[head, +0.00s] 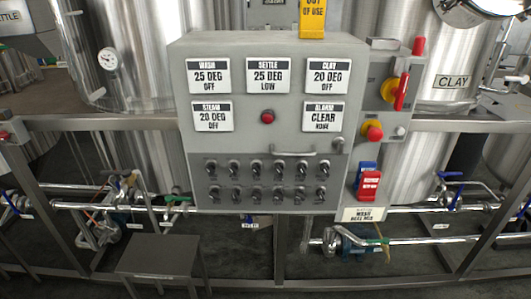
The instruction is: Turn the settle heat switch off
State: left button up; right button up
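A grey control panel (235,145) stands in the middle of the head view. Its settle display (268,76) reads 25 DEG LOW. Two rows of small dark toggle switches (265,180) sit on the lower part of the panel. Their labels are too small to read, so I cannot tell which one is the settle heat switch or how it is set. Neither of my grippers is in view.
A handle (295,153) sticks out above the switches. Red and yellow controls (390,92) and red and blue tags (369,184) are at the panel's right. A rail (90,122) runs across; a small grey table (160,255) stands low at left.

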aim_at(235, 194)
jog(key=i+j, duration=0.1)
jog(key=j, duration=0.55)
jog(key=i+j, duration=0.1)
jog(key=j, duration=0.55)
jog(key=z, duration=0.05)
